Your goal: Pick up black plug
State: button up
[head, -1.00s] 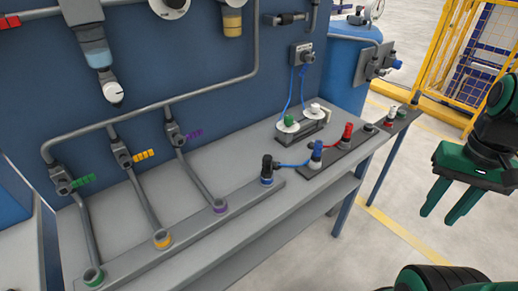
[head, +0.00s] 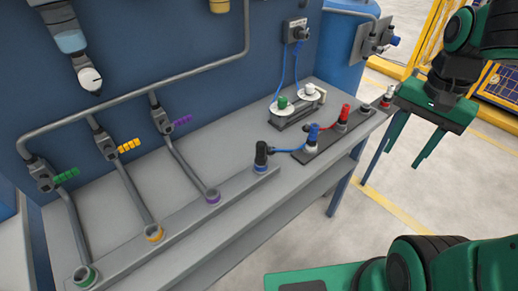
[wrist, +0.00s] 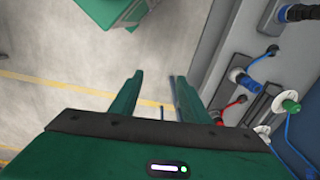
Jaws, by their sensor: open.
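The black plug (head: 261,153) stands upright on the workbench at the right end of the grey rail, with a blue ring at its base. In the wrist view the black plug (wrist: 299,13) shows at the top right corner. My gripper (head: 392,168) is open and empty, off the right side of the bench over the floor. In the wrist view my gripper (wrist: 159,80) has its two fingers apart with only floor between them.
A blue plug (head: 312,136) and a red plug (head: 344,112) stand on a dark strip right of the black plug. Two white discs on a stand (head: 296,102) are behind them. Pipes (head: 130,195) rise from the rail at left. The floor (head: 405,205) right of the bench is clear.

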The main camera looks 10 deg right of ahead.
jog(key=w+a+r+m, duration=0.2)
jog(key=w+a+m, duration=0.3)
jog(key=w+a, duration=0.55)
jog(key=m+y, duration=0.1)
jog(key=m, duration=0.4)
send_near(261, 144)
jog(key=f, duration=0.7)
jog(key=a+f, duration=0.1)
jog(key=f, duration=0.2)
jog(key=shift+f, duration=0.25)
jog(key=shift+c, duration=0.3)
grip_shut()
